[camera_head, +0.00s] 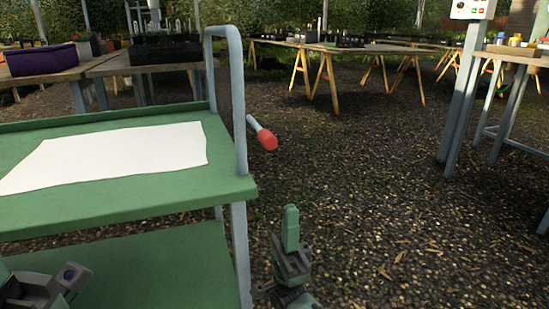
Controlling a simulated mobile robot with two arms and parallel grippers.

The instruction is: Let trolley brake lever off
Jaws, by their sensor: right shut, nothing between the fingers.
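The green trolley (231,188) stands at the left, with a grey tube handle (238,100) rising at its right end. The brake lever (265,138) is a short pale rod with a red knob, sticking out to the right of the handle and tilted down. My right gripper (291,228) is below the knob in the picture, right of the trolley's leg. Its green fingers point up, shut and empty, apart from the lever. Part of my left gripper (42,286) shows at the bottom left corner, before the lower shelf; its fingertips are not visible.
A white sheet (120,155) lies on the trolley's top. Benches with a purple crate (42,60) and a dark tube tray (165,50) stand behind. Trestle tables (370,48) are farther back. A grey post (465,85) stands right. The gravel (390,200) between is clear.

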